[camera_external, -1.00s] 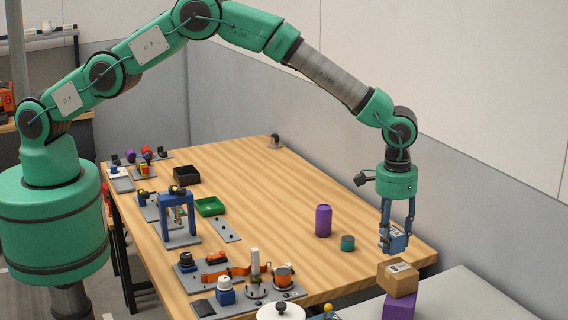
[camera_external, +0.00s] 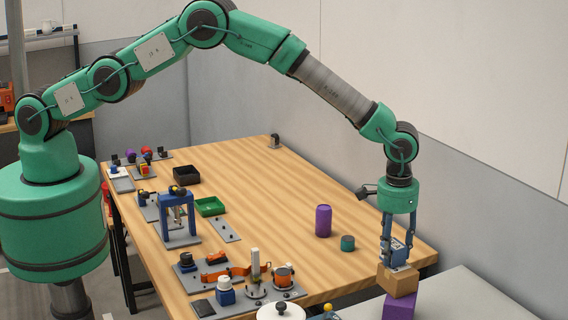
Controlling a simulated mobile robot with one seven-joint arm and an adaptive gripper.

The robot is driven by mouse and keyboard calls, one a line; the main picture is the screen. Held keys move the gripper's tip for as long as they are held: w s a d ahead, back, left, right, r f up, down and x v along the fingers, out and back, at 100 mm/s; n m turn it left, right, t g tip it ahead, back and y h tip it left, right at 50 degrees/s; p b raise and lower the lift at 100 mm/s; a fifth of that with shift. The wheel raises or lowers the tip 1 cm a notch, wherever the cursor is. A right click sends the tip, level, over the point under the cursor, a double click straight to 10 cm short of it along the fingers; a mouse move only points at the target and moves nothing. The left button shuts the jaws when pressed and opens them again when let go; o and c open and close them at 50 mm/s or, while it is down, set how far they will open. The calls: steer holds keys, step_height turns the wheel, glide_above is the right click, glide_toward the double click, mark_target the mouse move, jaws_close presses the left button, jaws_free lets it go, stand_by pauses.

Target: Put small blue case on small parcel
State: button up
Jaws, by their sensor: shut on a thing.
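My gripper (camera_external: 397,258) points down at the right end of the wooden table, shut on the small blue case (camera_external: 398,250). The case has a pale label on its side. Its bottom is right at the top of the small parcel (camera_external: 398,284), a brown cardboard box; I cannot tell whether it rests on the parcel or hovers just above. The parcel sits on a purple box (camera_external: 398,306). The fingers cover part of the case.
A purple can (camera_external: 323,220) and a short teal can (camera_external: 347,243) stand on the wooden table (camera_external: 275,190) left of my gripper. Fixtures and a green tray (camera_external: 210,206) fill the table's left side. A grey wall (camera_external: 450,210) runs behind on the right.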

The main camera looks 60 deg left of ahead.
mark_target(393, 243)
steer(key=shift+f, duration=0.1)
steer(key=o, duration=1.2)
steer(key=r+b, duration=0.1)
steer(key=r, duration=1.1)
steer(key=shift+s+r+b, duration=0.1)
steer(key=shift+s+b, duration=0.1)
steer(key=shift+b, duration=0.1)
